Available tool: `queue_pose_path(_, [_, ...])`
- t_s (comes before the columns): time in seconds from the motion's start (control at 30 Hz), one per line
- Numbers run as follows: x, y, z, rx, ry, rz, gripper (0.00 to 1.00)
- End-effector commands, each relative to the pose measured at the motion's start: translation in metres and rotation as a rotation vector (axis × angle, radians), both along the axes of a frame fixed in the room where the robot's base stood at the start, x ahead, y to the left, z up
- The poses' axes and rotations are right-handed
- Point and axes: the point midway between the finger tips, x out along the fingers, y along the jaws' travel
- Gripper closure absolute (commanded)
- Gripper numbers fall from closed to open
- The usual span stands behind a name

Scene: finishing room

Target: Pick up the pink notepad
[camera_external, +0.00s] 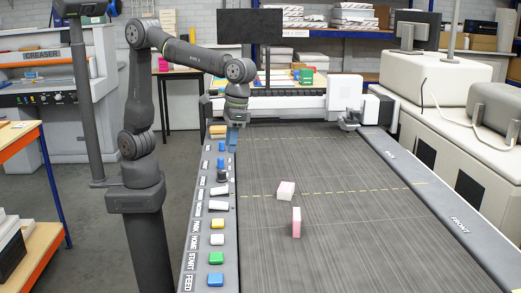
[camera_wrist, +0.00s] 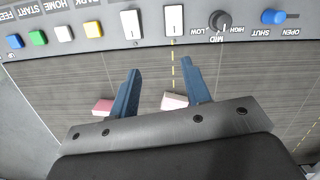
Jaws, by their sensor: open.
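Two small pink-and-white blocks stand on the grey bed; I cannot tell which is the pink notepad. The nearer block (camera_external: 297,222) is upright and narrow, with a pink face. The farther block (camera_external: 286,190) is paler, with a whitish top and pink side, near the dashed yellow line. In the wrist view the nearer block (camera_wrist: 102,106) is left of the fingers, and the paler block (camera_wrist: 174,101) shows between them, partly hidden by the gripper body.
The control strip (camera_external: 216,239) with several coloured buttons, switches and a knob (camera_wrist: 220,20) runs along the bed's left edge. A white gantry (camera_external: 290,105) crosses the back of the bed. Around the blocks the bed (camera_external: 370,230) is clear.

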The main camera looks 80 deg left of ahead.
Motion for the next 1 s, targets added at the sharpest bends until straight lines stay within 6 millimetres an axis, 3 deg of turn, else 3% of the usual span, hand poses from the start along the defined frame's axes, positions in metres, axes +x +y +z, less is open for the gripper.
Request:
queue_pose_path(0.3, [0.095,-0.079,0.003,-0.050,0.010,0.659,0.56])
queue_pose_path(0.5, [0.144,-0.118,0.001,-0.085,0.060,1.036,0.56])
queue_pose_path(0.63, [0.162,-0.132,0.000,-0.097,0.090,1.187,0.56])
queue_pose_path(0.8, [0.169,-0.140,-0.005,-0.102,0.108,1.261,0.56])
queue_pose_path(1.0, [0.168,-0.150,-0.039,-0.098,0.110,1.263,0.56])
